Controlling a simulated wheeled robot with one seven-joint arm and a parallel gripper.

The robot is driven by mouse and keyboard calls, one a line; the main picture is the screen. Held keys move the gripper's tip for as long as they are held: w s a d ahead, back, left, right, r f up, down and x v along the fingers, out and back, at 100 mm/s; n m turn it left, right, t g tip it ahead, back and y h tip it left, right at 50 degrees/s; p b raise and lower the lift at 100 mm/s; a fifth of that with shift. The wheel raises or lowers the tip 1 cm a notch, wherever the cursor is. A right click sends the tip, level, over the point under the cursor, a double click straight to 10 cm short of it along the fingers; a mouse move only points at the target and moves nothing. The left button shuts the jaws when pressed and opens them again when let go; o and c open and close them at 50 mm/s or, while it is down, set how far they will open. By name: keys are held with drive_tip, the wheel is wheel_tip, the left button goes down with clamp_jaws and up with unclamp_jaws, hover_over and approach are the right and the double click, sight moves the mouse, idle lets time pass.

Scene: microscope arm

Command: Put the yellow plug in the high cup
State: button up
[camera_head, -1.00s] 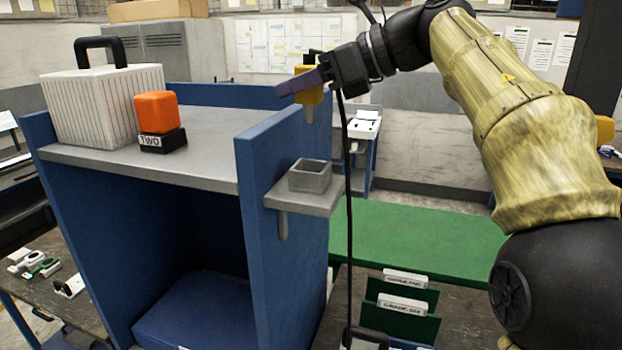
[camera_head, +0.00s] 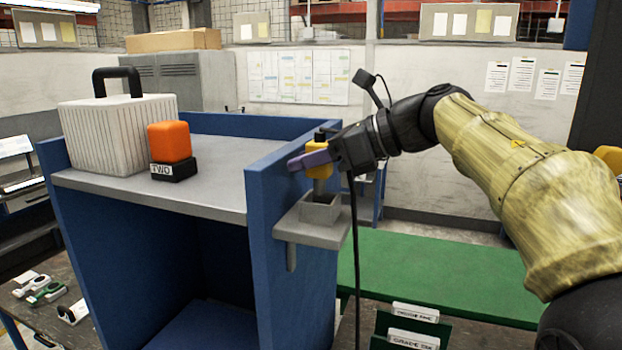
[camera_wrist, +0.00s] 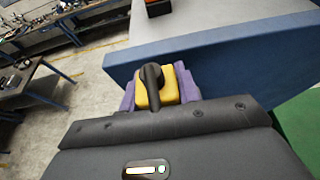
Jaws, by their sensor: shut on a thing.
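The yellow plug (camera_head: 318,160) has a black top and a grey lower shaft. My gripper (camera_head: 312,160), with purple fingers, is shut on it and holds it upright. The high cup (camera_head: 320,211) is a small square grey cup on a shelf on the right side of the blue cabinet. The plug's shaft is at the cup's opening in the head view; its lower end looks to be at or just inside the rim, and I cannot tell how deep. In the wrist view the yellow plug (camera_wrist: 158,88) with its black knob sits between the purple fingers; the cup is hidden there.
The blue cabinet's side wall (camera_head: 262,215) stands just left of the cup. On its grey top are a white ribbed case (camera_head: 118,135) and an orange block (camera_head: 169,142) on a black base marked TWO. A green surface (camera_head: 440,270) lies lower right.

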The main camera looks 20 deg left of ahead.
drive_tip(key=shift+f, duration=1.75)
drive_tip(key=shift+f, duration=0.1)
drive_tip(key=o, duration=1)
drive_tip(key=w+b+v, duration=0.1)
drive_tip(key=b+v, duration=0.1)
drive_tip(key=v, duration=1)
drive_tip(key=shift+s+b, duration=0.3)
drive_tip(key=shift+s, duration=0.15)
